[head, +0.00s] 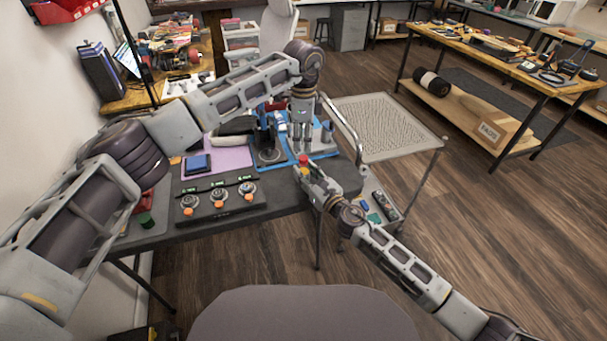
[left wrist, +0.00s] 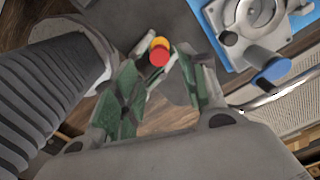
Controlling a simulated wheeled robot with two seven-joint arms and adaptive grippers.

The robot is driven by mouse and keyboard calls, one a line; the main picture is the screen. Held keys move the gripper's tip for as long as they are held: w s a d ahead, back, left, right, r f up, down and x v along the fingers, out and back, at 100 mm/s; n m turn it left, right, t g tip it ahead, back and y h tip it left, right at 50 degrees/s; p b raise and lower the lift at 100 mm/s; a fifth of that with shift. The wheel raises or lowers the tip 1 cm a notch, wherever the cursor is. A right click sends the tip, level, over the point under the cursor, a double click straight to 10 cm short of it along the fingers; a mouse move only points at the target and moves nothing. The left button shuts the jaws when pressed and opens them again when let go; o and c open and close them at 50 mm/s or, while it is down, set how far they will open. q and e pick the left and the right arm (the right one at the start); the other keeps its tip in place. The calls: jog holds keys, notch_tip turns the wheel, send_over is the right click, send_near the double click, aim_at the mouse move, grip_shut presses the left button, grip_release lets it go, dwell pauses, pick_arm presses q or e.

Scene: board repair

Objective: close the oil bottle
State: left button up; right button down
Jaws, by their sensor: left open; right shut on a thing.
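The oil bottle, a small yellow-orange piece with a red top (head: 303,158), is held in my right gripper (head: 306,171) just off the table's right front edge. In the left wrist view its round red top (left wrist: 159,57) faces the camera, with an orange part beside it. My left gripper (head: 301,148) is open and points down just above the red top. In the left wrist view the left gripper's fingers (left wrist: 163,78) spread on either side below the bottle. Whether the red top is seated, and the lower bottle, cannot be made out.
A blue mat (head: 325,150) with a grey device lies close behind the grippers. A black panel with several knobs (head: 220,203) and a purple mat (head: 228,157) lie to the left. A cart with a metal rail (head: 437,150) stands at right.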

aim_at(303, 158)
pick_arm(q)
jog(key=shift+f, duration=3.3)
grip_shut()
